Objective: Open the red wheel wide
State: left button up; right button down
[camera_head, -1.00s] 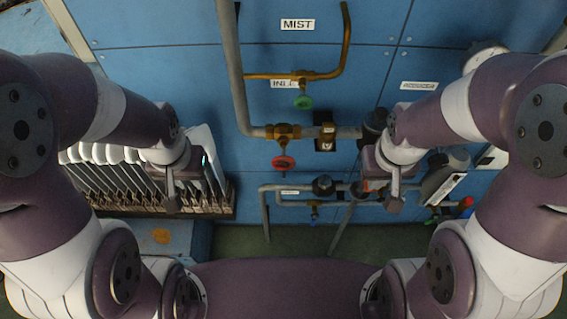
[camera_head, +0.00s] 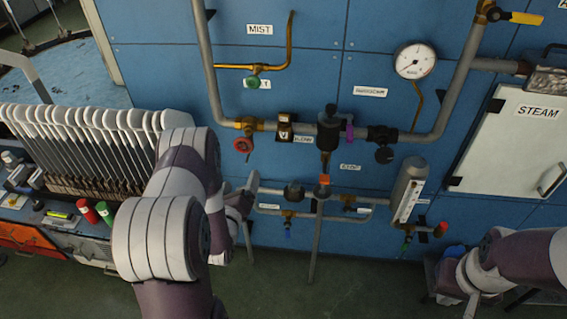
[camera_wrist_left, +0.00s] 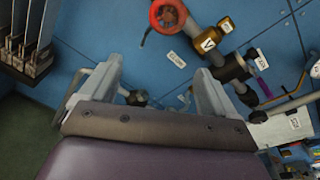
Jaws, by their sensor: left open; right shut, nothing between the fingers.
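The red wheel (camera_head: 243,145) is a small round handwheel on the pipe below a brass fitting, left of centre in the head view. It also shows at the top of the left wrist view (camera_wrist_left: 167,14), as a red ring with a dark hub. My left gripper (camera_head: 251,183) is just below the wheel in the head view, partly hidden by its own arm. In the left wrist view its two fingers (camera_wrist_left: 154,85) are wide apart and empty, and the wheel lies beyond them, untouched. My right gripper (camera_head: 470,304) is low at the right, shut and empty, away from the wheel.
Grey pipes (camera_head: 205,70) run over the blue panel (camera_head: 300,90). A green wheel (camera_head: 252,82) sits above the red one. A gauge (camera_head: 415,60) and a white STEAM door (camera_head: 515,140) are to the right. White sock boards (camera_head: 80,130) stand left of my left arm.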

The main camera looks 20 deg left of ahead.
pick_arm(q)
notch_tip(320, 180, up, 2)
jog(key=r+m+t, duration=0.1)
jog(key=m, duration=0.2)
send_near(243, 146)
jog(key=w+a+f, duration=0.1)
jog(key=w, duration=0.1)
jog(key=shift+m, duration=0.5)
jog(key=w+p, duration=0.1)
jog(key=w, duration=0.1)
jog(key=w+r+p, duration=0.1)
jog(key=w, duration=0.2)
jog(key=shift+w+a+r, duration=0.1)
jog(key=w, duration=0.1)
jog(key=w+a, duration=0.1)
jog(key=w, duration=0.1)
jog(key=w+a+f, duration=0.1)
jog(key=shift+w, duration=0.25)
jog(key=shift+d+r, duration=0.2)
jog(key=shift+d, duration=0.1)
jog(key=shift+a, duration=0.1)
jog(key=c, duration=1)
pick_arm(e)
jog(key=shift+w+a+r, duration=0.35)
jog(key=shift+a+r, duration=0.2)
jog(key=shift+r, duration=0.1)
jog(key=shift+w+a+r, duration=0.3)
jog(key=shift+a+r, duration=0.2)
jog(key=shift+r, duration=0.1)
